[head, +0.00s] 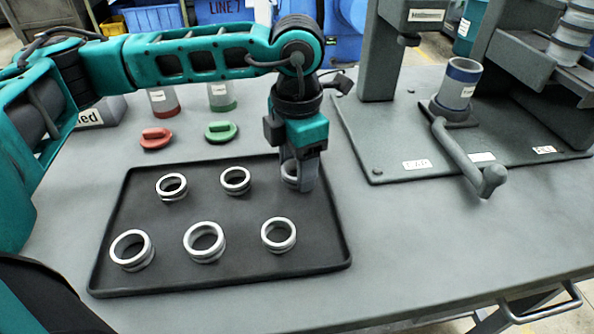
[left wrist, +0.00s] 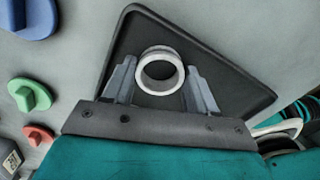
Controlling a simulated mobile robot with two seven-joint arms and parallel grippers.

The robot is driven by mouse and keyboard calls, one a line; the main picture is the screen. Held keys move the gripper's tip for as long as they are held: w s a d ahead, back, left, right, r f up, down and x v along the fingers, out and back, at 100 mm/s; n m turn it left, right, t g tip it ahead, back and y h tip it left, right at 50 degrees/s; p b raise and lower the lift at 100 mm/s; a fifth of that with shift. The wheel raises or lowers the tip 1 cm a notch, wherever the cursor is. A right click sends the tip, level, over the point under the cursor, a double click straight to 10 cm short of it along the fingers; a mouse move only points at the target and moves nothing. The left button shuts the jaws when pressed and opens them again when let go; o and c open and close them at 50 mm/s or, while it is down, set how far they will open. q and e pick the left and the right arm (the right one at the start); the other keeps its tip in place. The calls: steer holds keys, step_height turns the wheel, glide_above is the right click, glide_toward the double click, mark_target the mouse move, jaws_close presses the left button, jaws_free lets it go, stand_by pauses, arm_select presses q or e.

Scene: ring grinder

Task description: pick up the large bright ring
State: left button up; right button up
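My left gripper (head: 299,182) points down over the back right corner of the black tray (head: 185,283). One pale metal ring (head: 288,172) is there, partly hidden by the fingers in the head view. In the left wrist view, this ring (left wrist: 160,88) lies between the two spread fingers of the left gripper (left wrist: 161,78), with a gap on each side. Several other silver rings lie on the tray: a front left ring (head: 131,264), a front middle ring (head: 204,256), a front right ring (head: 278,247) and two behind. My right gripper is not in view.
A red knob-like piece (head: 156,138) and a green one (head: 221,131) lie behind the tray, near two labelled cups. A grey machine (head: 470,150) with a crank handle (head: 465,160) and a blue-rimmed cylinder (head: 457,85) stands at the right. The table front right is clear.

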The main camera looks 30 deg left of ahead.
arm_select(q)
steer(key=c, duration=0.6)
steer(key=shift+c, duration=0.3)
steer(key=shift+r, duration=0.15)
